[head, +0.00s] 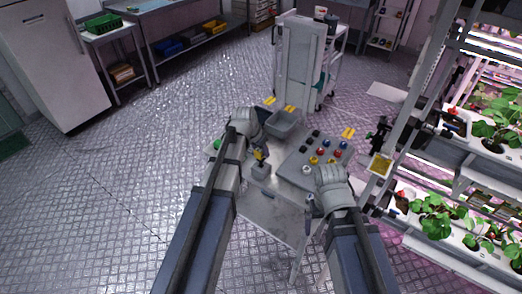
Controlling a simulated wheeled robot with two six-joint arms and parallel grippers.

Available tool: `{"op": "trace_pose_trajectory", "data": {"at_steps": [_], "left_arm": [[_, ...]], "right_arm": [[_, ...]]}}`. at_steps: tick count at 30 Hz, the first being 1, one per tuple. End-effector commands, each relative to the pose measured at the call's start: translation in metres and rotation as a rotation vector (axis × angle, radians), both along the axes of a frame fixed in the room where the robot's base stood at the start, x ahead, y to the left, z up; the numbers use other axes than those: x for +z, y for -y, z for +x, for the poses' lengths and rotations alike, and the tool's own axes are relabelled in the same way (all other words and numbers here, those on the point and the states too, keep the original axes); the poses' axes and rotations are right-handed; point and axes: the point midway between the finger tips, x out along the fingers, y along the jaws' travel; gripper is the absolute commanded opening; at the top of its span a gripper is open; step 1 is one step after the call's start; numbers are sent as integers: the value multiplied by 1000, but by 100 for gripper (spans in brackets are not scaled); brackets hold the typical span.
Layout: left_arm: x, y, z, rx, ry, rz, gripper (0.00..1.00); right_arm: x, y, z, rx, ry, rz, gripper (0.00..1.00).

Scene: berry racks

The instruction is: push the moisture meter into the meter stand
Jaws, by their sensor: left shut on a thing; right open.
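My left gripper (258,148) is over the left part of the small work table and is shut on the moisture meter (260,156), a small yellow and dark thing that points down. The meter stand (261,172), a small light grey block, is directly below the meter. I cannot tell whether the meter's tip is inside the stand or just above it. The gripper hides the meter's upper part. My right gripper (312,207) is open and empty near the table's front right edge, apart from the stand.
A grey panel (297,173) with several coloured round pieces is on the table's right half. A grey bin (286,122) is at the back. Plant racks (425,195) stand close on the right. A white cart (301,62) stands behind. The floor at left is clear.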

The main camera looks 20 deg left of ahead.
Motion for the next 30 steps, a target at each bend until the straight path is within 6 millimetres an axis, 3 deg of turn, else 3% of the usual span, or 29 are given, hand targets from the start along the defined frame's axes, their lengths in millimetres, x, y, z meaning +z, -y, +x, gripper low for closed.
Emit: {"op": "trace_pose_trajectory", "data": {"at_steps": [30], "left_arm": [[-23, 0, 0, 0, 0, 0, 0]], "right_arm": [[-23, 0, 0, 0, 0, 0, 100]]}}
